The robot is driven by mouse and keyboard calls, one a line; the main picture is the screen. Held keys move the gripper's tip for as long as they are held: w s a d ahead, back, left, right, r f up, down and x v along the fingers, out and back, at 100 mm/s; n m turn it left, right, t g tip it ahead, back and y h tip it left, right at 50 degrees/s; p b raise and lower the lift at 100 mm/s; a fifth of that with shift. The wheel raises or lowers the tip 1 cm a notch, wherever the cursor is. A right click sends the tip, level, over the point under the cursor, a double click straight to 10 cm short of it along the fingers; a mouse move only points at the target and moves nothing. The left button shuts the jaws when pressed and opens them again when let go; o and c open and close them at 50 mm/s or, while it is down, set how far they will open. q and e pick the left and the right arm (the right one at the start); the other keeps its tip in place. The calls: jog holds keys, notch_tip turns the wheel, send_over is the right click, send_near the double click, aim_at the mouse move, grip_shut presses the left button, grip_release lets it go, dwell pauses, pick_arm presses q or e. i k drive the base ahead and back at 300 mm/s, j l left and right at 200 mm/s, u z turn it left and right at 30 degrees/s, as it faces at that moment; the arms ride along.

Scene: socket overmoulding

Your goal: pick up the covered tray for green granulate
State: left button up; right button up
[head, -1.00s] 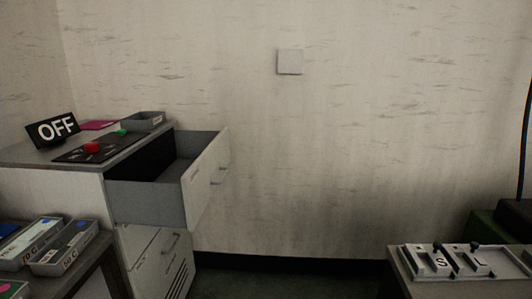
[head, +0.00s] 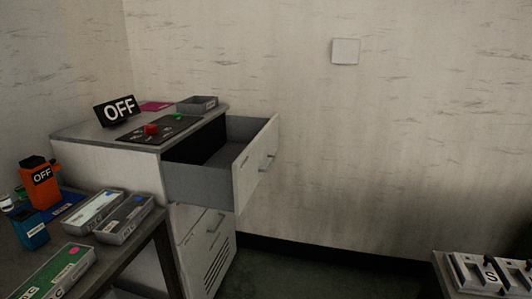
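Neither of my grippers is in view.
Two more grey trays, one pale-topped (head: 96,212) and one darker (head: 126,219), lie behind it. An orange device marked OFF (head: 41,185) and a blue container (head: 31,232) stand left. A cabinet (head: 105,172) has an open drawer (head: 245,180). Switch-like moulds (head: 475,276) sit at lower right.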

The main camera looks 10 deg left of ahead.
aim_at(53, 280)
jog(key=u, duration=1.75)
